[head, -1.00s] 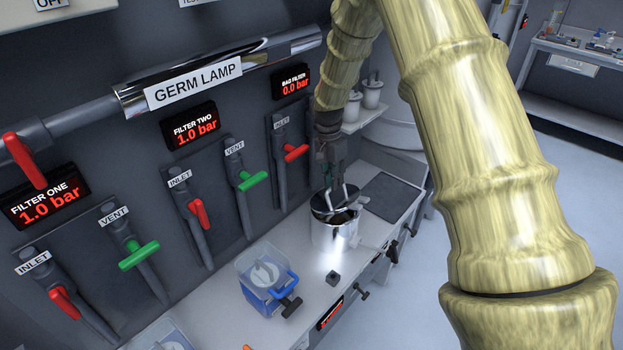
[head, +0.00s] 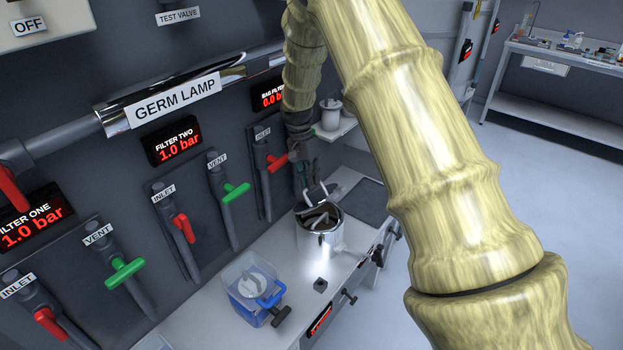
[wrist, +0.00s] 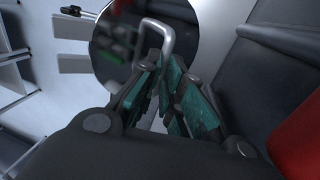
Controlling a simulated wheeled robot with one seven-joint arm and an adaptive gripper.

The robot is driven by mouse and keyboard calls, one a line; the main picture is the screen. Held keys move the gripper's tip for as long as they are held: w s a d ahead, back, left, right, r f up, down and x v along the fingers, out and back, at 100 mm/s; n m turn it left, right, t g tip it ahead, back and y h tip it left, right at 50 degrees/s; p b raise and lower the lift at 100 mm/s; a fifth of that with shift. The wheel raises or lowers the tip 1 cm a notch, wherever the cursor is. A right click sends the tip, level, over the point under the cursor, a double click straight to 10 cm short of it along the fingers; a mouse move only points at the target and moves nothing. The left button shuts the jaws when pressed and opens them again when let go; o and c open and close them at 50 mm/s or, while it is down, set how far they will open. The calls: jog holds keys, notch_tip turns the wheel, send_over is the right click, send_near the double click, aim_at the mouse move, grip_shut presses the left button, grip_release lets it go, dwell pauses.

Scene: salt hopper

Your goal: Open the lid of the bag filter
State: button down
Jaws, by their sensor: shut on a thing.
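The bag filter (head: 314,242) is a shiny steel pot on the bench, with its mouth largely uncovered and a dark interior showing. Its lid (wrist: 117,48) is a round mirror-like disc in the wrist view, with a bent metal handle (wrist: 165,27). In the head view the lid is raised at the back of the pot, partly hidden and hard to make out. My gripper (head: 305,182) is above the pot's back rim. In the wrist view my gripper's teal-padded fingers (wrist: 166,84) are shut on the lower end of the handle.
Red and green valve handles line the wall, including a red inlet handle (head: 277,162) close to my gripper. A dark mat (head: 360,200) lies behind right.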

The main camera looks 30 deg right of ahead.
jog(key=shift+a+f, duration=0.25)
